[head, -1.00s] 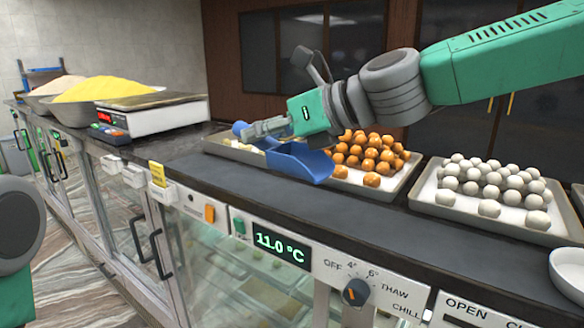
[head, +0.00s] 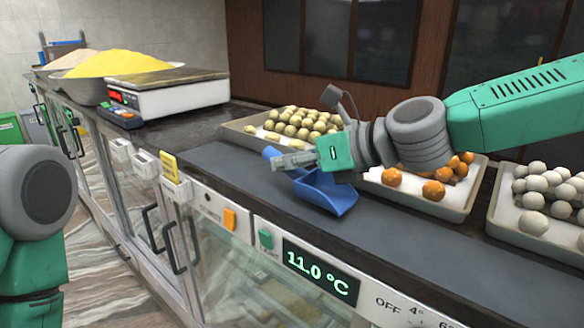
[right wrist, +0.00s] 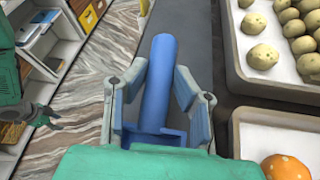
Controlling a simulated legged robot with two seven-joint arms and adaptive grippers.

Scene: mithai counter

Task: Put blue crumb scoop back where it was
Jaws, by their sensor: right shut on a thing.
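The blue crumb scoop (head: 326,194) is in my right gripper (head: 290,161), over the dark counter strip in front of the sweet trays. Its open pan points right and toward the front edge in the head view. I cannot tell whether it touches the counter. In the right wrist view the blue handle (right wrist: 160,80) stands out between the two fingers of the right gripper (right wrist: 160,100), which is shut on the scoop. Part of my left arm shows at the left of the head view. My left gripper (right wrist: 30,115) seems to show at the left of the right wrist view, its jaws unclear.
Behind the scoop are a tray of pale yellow sweets (head: 240,131), a tray of orange sweets (head: 455,211) and a tray of white sweets (head: 498,226). A weighing scale (head: 180,97) and heaped bowls (head: 88,92) stand left. The counter strip (head: 230,172) left of the scoop is clear.

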